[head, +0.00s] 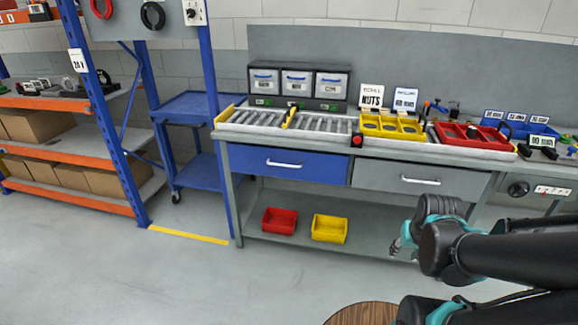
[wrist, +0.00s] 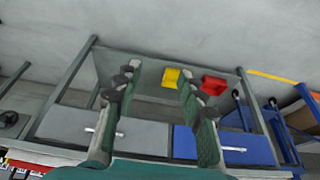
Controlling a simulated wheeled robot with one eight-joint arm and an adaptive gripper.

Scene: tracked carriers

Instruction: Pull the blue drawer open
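The blue drawer (head: 325,171) is at the left under the workbench top in the head view, with a pale bar handle (head: 284,164). Its front looks flush with the bench, so it appears shut. In the wrist view, which is upside down, the blue drawer (wrist: 255,154) is at the lower right, partly behind one finger. My gripper (head: 400,243) is in front of the bench, lower and to the right of the blue drawer, apart from it. In the wrist view my gripper's (wrist: 158,80) two fingers are spread wide with nothing between them.
A grey drawer (head: 420,179) with its own handle is right of the blue one. A red bin (head: 280,221) and a yellow bin (head: 329,229) stand on the lower shelf. A blue cart (head: 196,106) stands left. A round wooden top (head: 362,314) is at the bottom.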

